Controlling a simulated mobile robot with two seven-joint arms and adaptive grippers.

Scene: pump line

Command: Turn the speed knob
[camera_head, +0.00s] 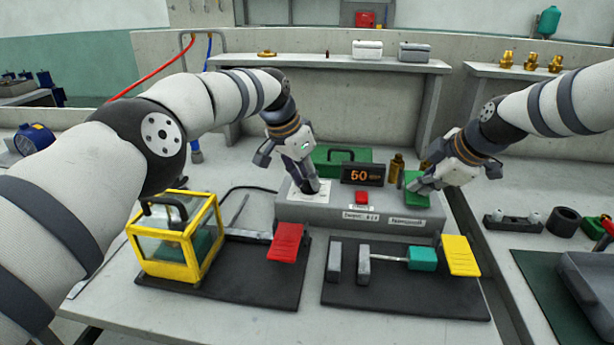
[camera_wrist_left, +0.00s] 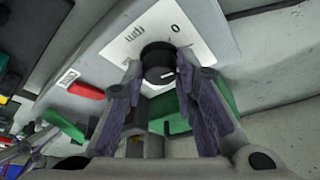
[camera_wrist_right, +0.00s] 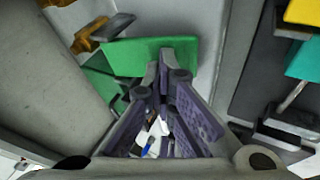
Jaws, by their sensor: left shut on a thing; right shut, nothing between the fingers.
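The speed knob (camera_wrist_left: 158,58) is a black round knob with a white mark, on a white scale plate (camera_wrist_left: 200,25) of the grey console (camera_head: 340,208). My right gripper (camera_head: 418,185) is shut and empty at a green flap (camera_head: 414,200) on the console's right end. Its closed tips (camera_wrist_right: 165,55) overlap the green flap (camera_wrist_right: 130,52); whether they touch it is unclear.
An orange-digit display (camera_head: 362,174) and a red button (camera_head: 361,197) sit between the grippers. In front are a yellow-framed box (camera_head: 150,268), a red flap (camera_head: 287,243) and a yellow flap (camera_head: 460,255). A green case (camera_head: 335,155) and brass parts (camera_head: 397,165) stand behind.

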